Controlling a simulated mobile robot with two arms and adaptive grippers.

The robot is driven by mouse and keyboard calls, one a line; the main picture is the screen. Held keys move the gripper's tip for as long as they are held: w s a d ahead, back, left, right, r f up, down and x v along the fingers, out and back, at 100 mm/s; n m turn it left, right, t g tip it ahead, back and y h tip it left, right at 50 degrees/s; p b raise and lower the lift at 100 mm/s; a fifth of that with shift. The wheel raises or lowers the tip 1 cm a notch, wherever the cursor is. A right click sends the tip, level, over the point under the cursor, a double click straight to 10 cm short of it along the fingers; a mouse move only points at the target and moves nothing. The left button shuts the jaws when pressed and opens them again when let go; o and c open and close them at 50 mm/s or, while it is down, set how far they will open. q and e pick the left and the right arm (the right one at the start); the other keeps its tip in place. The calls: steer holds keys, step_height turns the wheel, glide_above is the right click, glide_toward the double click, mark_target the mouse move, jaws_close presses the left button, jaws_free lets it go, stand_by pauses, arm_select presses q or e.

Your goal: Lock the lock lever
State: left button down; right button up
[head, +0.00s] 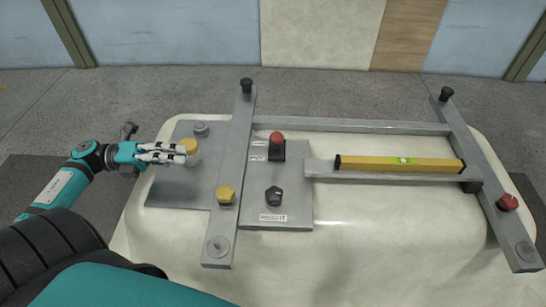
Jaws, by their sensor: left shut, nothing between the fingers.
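A red-topped lever on a black base (277,146) stands on the grey plate (293,212), beside two small labels; I cannot tell for sure whether it is the lock lever. My left gripper (183,154) comes in from the left over the left part of the plate. Its fingers are together and hold nothing. They are at a yellow knob (189,145), partly in front of it; I cannot tell whether they touch it. A second yellow knob (226,194) and a black knob (274,196) are closer to me. My right gripper is not in view.
A grey metal frame lies on the cream tub shell (380,240), with upright black knobs (246,86) (446,94) at its far corners. A yellow spirit level (400,163) rests on a crossbar. A red knob (507,202) is on the right bar. The shell's front is clear.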

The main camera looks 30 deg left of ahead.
mark_target(277, 141)
arm_select(q)
steer(key=shift+s+r, duration=0.1)
steer(key=shift+s, duration=0.1)
steer(key=p+x, duration=0.4)
steer(key=x, duration=1.6)
steer(key=shift+w, duration=0.1)
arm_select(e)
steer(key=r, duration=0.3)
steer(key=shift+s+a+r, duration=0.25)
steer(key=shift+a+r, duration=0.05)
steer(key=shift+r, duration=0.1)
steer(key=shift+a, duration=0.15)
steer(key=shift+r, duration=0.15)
arm_select(q)
steer(key=shift+w, duration=0.1)
steer(key=shift+r+n+p, duration=0.1)
steer(key=shift+n+p, duration=0.2)
steer(key=shift+p, duration=0.05)
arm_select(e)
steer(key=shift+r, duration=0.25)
